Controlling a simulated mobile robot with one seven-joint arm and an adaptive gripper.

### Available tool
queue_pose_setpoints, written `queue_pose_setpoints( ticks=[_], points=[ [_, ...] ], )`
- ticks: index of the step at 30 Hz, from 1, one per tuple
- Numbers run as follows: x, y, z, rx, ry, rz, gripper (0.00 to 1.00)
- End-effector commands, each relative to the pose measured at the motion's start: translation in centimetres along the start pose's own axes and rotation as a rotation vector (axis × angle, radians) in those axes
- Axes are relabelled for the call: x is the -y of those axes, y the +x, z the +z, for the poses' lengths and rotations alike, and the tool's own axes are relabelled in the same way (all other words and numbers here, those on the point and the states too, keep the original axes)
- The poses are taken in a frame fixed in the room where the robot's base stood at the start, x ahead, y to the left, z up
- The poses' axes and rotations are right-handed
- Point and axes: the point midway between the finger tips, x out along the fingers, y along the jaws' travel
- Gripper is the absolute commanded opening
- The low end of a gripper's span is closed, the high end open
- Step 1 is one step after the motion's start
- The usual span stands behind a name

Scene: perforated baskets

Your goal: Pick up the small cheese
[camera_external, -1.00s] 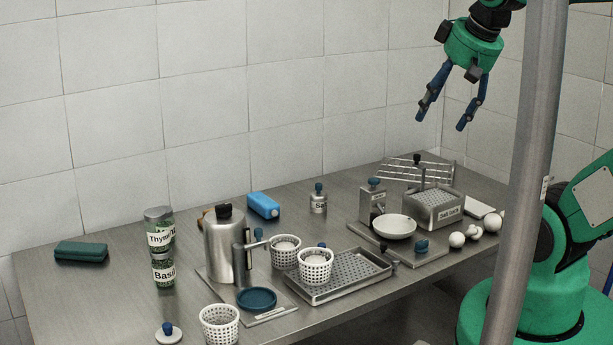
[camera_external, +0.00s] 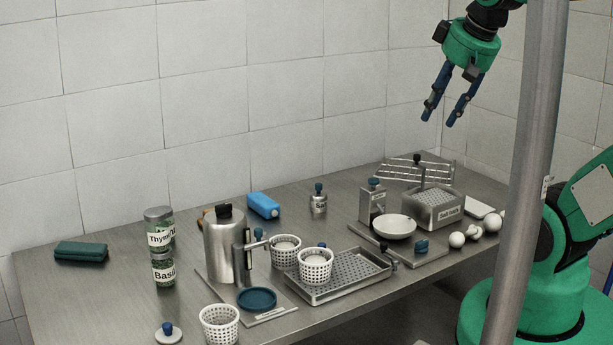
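Several round white pieces lie at the right end of the table, the front one a small white ball (camera_external: 456,239) with another (camera_external: 491,222) behind it. They look like small cheeses, but I cannot tell for sure which is the small cheese. Two white perforated baskets (camera_external: 316,267) at the middle hold something white that may also be cheese. My gripper (camera_external: 440,117) hangs high above the back right of the table, fingers pointing down. It is empty, with a gap between its blue fingers, and is well apart from all the objects.
A grey post (camera_external: 527,180) stands in front of the table's right end. Near the white balls are a white bowl (camera_external: 395,227), a metal salt box (camera_external: 433,208) and a wire rack (camera_external: 400,172). A steel canister (camera_external: 222,250) and herb jars (camera_external: 162,262) stand left. The table's left rear is mostly clear.

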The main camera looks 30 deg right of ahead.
Motion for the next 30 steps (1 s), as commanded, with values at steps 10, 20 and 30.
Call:
queue_pose_setpoints(
  ticks=[10, 20, 30],
  points=[
    [-3.4, 4.3, -2.7, 0.108, 0.037, 0.008, 0.37],
    [-9.1, 10.6, -4.5, 0.227, 0.092, -0.009, 0.37],
    [-16.1, 17.6, -3.9, 0.330, 0.165, -0.051, 0.37]
  ],
)
